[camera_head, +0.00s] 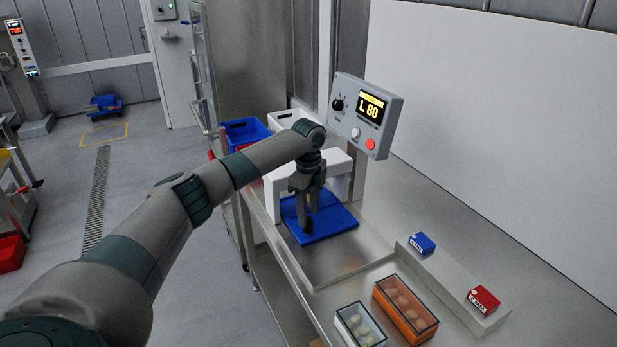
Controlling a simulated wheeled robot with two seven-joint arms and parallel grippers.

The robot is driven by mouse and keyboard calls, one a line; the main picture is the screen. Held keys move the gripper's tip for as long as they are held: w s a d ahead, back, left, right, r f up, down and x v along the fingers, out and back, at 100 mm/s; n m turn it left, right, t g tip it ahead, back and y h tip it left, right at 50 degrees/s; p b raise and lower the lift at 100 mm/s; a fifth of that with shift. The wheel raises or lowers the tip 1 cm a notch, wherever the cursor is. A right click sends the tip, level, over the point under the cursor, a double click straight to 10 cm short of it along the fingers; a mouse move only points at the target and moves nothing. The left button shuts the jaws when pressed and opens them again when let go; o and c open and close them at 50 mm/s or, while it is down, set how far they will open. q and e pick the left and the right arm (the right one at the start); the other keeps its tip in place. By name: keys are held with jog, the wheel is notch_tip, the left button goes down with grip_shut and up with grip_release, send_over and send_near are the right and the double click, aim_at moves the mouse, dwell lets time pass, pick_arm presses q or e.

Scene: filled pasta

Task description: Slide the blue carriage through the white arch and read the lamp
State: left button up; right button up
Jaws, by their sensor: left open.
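The blue carriage (335,222) is a flat blue plate on the steel bench. It lies on the near side of the white arch (271,192), with its far edge close to the opening. My left gripper (308,230) points down over the carriage's middle, open, with its dark fingertips at a small dark part there. I cannot tell whether the fingers touch it. My left arm hides part of the arch. A grey box with a display (372,108) reading "L 80" stands above the arch, with a red round lamp or button (370,144). My right gripper is not in view.
A clear-lidded orange box (408,322) and a white box (345,334) holding pale round pieces stand at the bench front. A blue block (422,243) and a red block (483,299) sit on a raised ledge at right. Blue and white crates stand behind the arch.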

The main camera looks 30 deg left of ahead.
pick_arm(q)
notch_tip(320, 180, up, 14)
jog(key=b, duration=0.3)
jog(key=shift+f, duration=0.15)
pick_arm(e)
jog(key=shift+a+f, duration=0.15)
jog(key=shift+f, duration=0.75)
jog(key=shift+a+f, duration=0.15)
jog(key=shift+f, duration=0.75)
